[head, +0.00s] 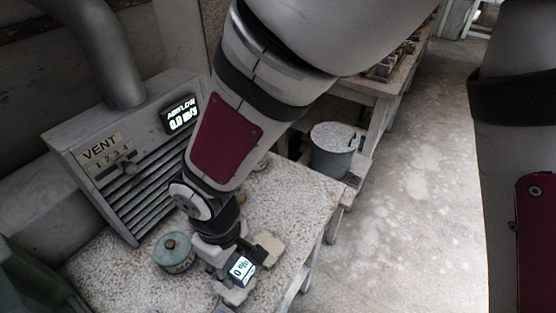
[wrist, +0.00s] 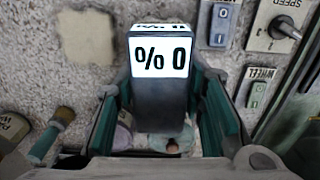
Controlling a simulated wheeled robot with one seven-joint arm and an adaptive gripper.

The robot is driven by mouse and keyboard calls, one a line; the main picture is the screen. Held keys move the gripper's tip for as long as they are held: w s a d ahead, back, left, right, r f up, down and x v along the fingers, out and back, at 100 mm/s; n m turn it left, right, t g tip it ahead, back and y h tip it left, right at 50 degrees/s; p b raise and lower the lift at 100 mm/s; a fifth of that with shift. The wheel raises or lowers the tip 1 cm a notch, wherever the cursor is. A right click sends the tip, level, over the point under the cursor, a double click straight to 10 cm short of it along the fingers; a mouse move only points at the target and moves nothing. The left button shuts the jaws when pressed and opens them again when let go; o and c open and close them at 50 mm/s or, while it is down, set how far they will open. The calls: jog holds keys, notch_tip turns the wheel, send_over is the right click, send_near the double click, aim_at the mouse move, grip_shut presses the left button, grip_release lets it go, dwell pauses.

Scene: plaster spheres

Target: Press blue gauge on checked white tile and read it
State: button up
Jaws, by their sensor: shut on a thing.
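The gauge (head: 241,268) is a dark blue-grey block with a lit white display. My gripper (head: 236,275) is shut on it, low over the speckled bench top. In the wrist view the gauge (wrist: 158,95) stands between the two green-lined fingers, and its display shows 0 and a percent sign; the head view also shows 0 %. A pale yellowish block (head: 268,248) lies just right of my gripper. A pale squarish patch (wrist: 87,37) shows in the wrist view. I cannot tell whether either is the checked white tile. Whether the gauge touches anything is hidden.
A round green lidded tin (head: 175,252) stands left of my gripper. A vent box (head: 130,150) with an airflow display is behind. A grey bucket (head: 333,150) stands right of the bench. The wrist view shows a brush (wrist: 52,132) and a speed knob (wrist: 283,27).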

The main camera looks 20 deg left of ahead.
jog(key=shift+s+a+f, duration=0.1)
jog(key=shift+a, duration=0.1)
notch_tip(320, 180, down, 5)
jog(key=b, duration=0.4)
jog(key=shift+f, duration=0.4)
jog(key=shift+f+b, duration=0.55)
jog(key=shift+b, duration=0.15)
dwell(1.6)
jog(key=shift+r+p, duration=2.7)
jog(key=shift+r, duration=0.9)
